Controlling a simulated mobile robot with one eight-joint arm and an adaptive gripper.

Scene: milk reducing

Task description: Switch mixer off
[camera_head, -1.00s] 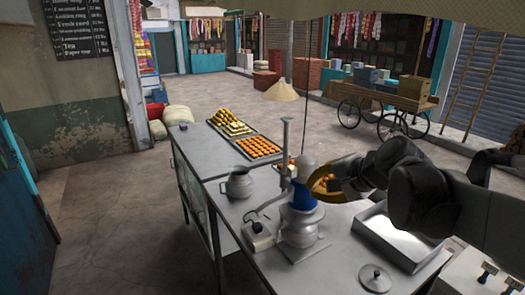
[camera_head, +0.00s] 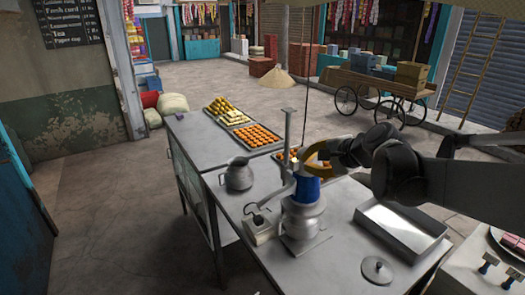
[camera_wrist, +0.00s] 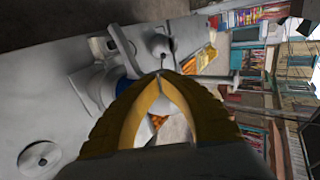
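The mixer (camera_head: 301,218) stands on the metal counter, a silver pot with a blue section on top beside a tall grey post. A pale box with a dark plug and cord (camera_head: 260,226), which looks like its switch box, sits just left of it. My gripper (camera_head: 312,158) has yellow fingers and is above and just behind the blue section, hiding the mixer's top. In the wrist view its fingertips (camera_wrist: 160,78) meet, with nothing visible pinched at the tips. The mixer's blue part (camera_wrist: 97,90) shows partly behind the left finger. The switch's position is too small to tell.
Trays of orange sweets (camera_head: 256,135) are at the counter's far end. The counter (camera_head: 200,145) is clear at far left.

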